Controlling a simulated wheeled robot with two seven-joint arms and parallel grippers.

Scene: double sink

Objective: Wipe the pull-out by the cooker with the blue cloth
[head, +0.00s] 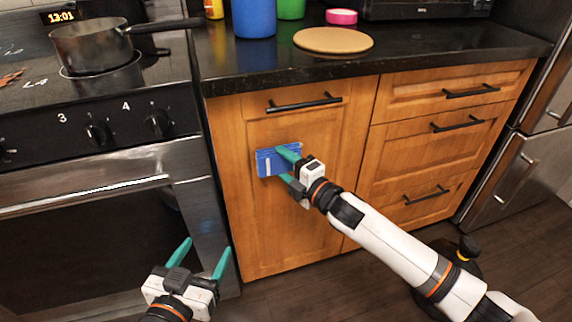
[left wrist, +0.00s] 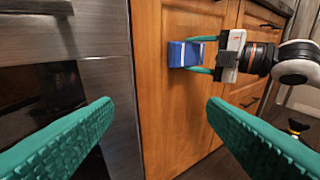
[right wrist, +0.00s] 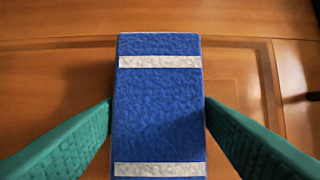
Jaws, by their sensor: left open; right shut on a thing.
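The blue cloth (head: 270,162), with white stripes, is held flat against or very near the wooden front of the pull-out (head: 262,235) beside the cooker. My right gripper (head: 287,168) is shut on the cloth, which fills the right wrist view (right wrist: 160,110) between the two green fingers. The cloth also shows in the left wrist view (left wrist: 186,54). The pull-out has a black bar handle (head: 304,104) above the cloth and looks closed. My left gripper (head: 203,258) is open and empty, low in front of the cooker's right edge.
The cooker (head: 90,190) stands at left with a pot (head: 90,48) on its hob. The dark worktop (head: 400,58) above bears a round board (head: 333,40), a blue container (head: 254,18) and a pink item (head: 341,16). Drawers (head: 430,165) with black handles stand to the right.

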